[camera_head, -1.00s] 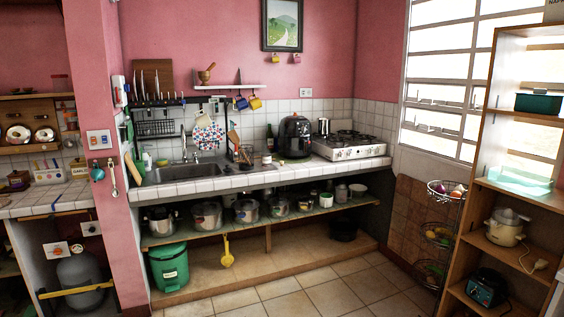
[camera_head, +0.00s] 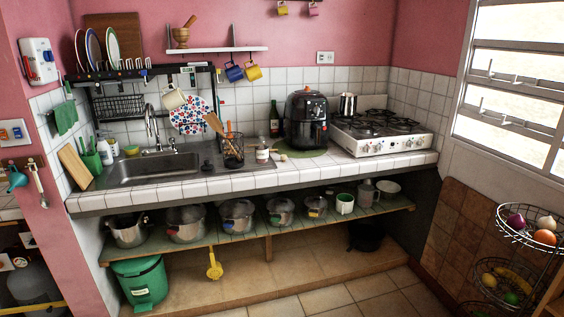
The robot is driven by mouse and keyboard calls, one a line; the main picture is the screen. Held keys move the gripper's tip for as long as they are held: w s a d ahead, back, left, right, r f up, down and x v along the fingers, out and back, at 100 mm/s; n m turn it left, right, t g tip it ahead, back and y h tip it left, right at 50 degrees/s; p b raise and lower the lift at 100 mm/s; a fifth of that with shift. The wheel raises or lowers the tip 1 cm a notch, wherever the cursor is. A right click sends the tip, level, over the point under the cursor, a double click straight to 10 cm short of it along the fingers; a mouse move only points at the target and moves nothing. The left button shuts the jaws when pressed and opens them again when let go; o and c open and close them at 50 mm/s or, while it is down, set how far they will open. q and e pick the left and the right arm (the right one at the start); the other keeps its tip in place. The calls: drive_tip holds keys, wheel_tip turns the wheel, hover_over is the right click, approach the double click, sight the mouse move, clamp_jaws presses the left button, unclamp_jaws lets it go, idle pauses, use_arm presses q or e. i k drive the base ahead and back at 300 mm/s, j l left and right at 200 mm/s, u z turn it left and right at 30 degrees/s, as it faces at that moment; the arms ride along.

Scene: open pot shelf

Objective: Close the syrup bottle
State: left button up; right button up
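A small bottle (camera_head: 262,153) with a pale label stands upright on the tiled counter, between the utensil holder and the black air fryer. It looks like the syrup bottle, but its label is too small to read. Its top is too small to tell open or shut. A small pale object (camera_head: 283,157) lies on the counter just right of it; I cannot tell whether it is a cap. Neither of my grippers is in view.
A black air fryer (camera_head: 306,120), a dark tall bottle (camera_head: 274,119) and a wire utensil holder (camera_head: 232,152) stand close around the small bottle. The counter's front edge (camera_head: 270,180) is clear. A wire fruit basket (camera_head: 530,228) stands at the right.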

sight(261, 146)
drive_tip(key=i+l, duration=0.3)
drive_tip(key=i, duration=0.2)
drive_tip(key=i+l, duration=0.3)
drive_tip(key=i, duration=0.25)
drive_tip(key=i+l, duration=0.3)
drive_tip(key=i, duration=0.2)
drive_tip(key=i+l, duration=0.3)
drive_tip(key=i, duration=0.25)
drive_tip(key=i+l, duration=0.3)
drive_tip(key=i, duration=0.2)
drive_tip(key=i+l, duration=0.3)
drive_tip(key=i, duration=0.2)
